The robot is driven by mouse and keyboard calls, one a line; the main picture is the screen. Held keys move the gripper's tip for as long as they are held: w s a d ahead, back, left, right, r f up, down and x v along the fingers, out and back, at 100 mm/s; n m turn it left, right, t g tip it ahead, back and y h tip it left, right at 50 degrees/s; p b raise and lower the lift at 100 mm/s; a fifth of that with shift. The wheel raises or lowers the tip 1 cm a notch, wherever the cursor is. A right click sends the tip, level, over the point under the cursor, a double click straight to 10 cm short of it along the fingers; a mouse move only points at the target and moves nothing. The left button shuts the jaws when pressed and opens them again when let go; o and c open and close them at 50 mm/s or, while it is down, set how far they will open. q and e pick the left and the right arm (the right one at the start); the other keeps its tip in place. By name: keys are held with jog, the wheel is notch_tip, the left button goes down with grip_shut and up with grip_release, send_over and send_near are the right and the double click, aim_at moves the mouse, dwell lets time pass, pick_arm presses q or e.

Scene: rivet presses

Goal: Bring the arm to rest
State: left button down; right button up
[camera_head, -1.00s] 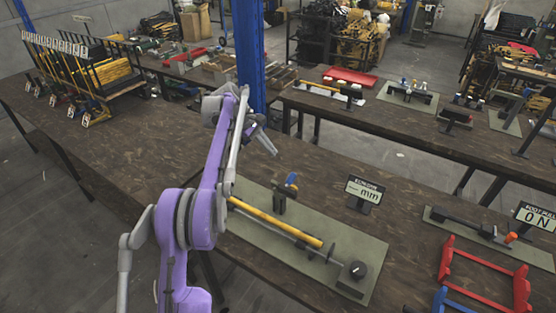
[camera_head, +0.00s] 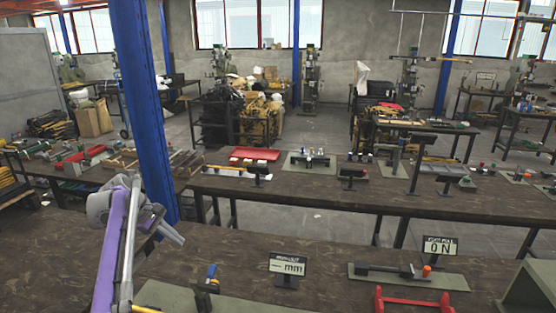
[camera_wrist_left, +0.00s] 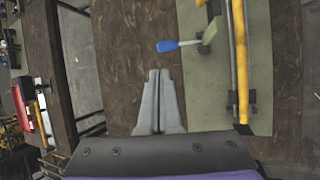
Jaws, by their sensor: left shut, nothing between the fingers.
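My left arm rises at the lower left of the head view, purple and grey. Its gripper (camera_head: 172,228) is over the front workbench, left of the green mat. In the left wrist view its two grey fingers (camera_wrist_left: 159,75) are together with nothing between them. They hang above the brown tabletop, apart from the blue-handled clamp (camera_wrist_left: 180,45) and the yellow bar (camera_wrist_left: 240,60) on the mat. My right gripper is not in view.
A blue post (camera_head: 145,110) stands just behind my left gripper. On the front bench are a "mm" display (camera_head: 288,264), an "ON" display (camera_head: 440,246) and a red frame (camera_head: 420,303). A second bench (camera_head: 330,190) with fixtures stands behind, across an aisle.

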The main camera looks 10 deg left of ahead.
pick_arm(q)
jog(key=s+d+m+y, duration=0.4)
jog(key=s+d+m, duration=0.4)
jog(key=s+d, duration=0.75)
jog(key=s+d+f+m+t, duration=0.1)
jog(key=s+f+m, duration=0.3)
jog(key=s, duration=0.5)
jog(key=s+d+f+m+t+y, duration=0.1)
jog(key=s+d+f+m, duration=0.2)
jog(key=s+f, duration=0.4)
jog(key=s+d, duration=0.1)
jog(key=s, duration=0.2)
jog(key=shift+m+t+y, duration=0.3)
jog(key=shift+m+t, duration=0.1)
